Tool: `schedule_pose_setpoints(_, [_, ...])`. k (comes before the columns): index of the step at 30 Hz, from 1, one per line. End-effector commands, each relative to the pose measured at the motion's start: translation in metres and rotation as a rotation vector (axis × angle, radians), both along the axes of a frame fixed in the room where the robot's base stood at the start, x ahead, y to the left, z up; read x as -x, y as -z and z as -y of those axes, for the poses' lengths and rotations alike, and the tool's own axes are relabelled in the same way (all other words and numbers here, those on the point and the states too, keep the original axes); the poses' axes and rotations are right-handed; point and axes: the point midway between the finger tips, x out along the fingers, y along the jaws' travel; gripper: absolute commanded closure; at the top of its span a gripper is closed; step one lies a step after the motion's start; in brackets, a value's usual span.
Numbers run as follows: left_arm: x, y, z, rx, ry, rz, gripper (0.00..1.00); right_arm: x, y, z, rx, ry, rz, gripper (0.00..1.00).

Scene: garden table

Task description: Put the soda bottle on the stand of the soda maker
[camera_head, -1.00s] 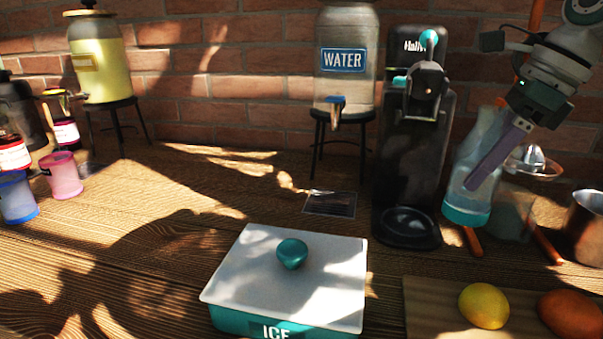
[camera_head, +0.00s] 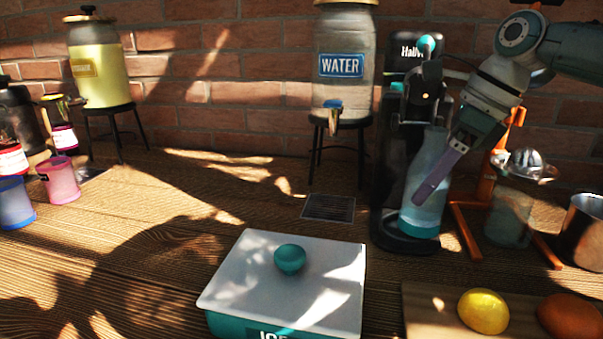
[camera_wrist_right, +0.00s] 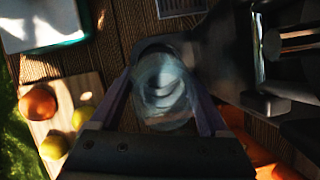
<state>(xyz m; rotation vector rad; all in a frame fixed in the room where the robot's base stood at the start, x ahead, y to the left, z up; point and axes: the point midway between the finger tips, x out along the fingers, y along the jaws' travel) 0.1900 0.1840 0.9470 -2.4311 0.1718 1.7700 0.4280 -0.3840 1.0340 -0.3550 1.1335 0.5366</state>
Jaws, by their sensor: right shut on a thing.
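The soda bottle (camera_head: 423,190), clear with a teal base, is upright in front of the black soda maker (camera_head: 403,150). Its base overlaps the round stand (camera_head: 392,241) in the head view; I cannot tell whether it touches. My right gripper (camera_head: 436,180) is shut on the bottle from the right side. In the right wrist view, the bottle (camera_wrist_right: 162,88) sits between the two fingers, with the soda maker (camera_wrist_right: 225,55) just beside and beyond it. My left gripper is not in view.
An orange-framed juicer (camera_head: 510,200) stands right of the bottle, with a metal pot (camera_head: 584,232) beyond it. A white-lidded ice box (camera_head: 290,285) is in front. A water dispenser (camera_head: 344,70) stands left of the soda maker. A board (camera_head: 425,310) holds fruit.

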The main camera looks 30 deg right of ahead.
Motion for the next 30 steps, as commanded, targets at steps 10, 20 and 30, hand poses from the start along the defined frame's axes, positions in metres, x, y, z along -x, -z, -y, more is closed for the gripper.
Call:
schedule_pose_setpoints(10, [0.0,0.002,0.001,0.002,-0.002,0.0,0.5,-0.016,0.009,-0.011,0.002,0.001,0.001,1.0])
schedule_pose_setpoints(20, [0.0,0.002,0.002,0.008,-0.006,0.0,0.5,-0.016,0.011,-0.011,0.0,0.001,0.003,1.0])
schedule_pose_setpoints(30, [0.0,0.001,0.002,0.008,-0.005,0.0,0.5,-0.015,0.014,-0.011,0.002,-0.001,0.0,0.0])
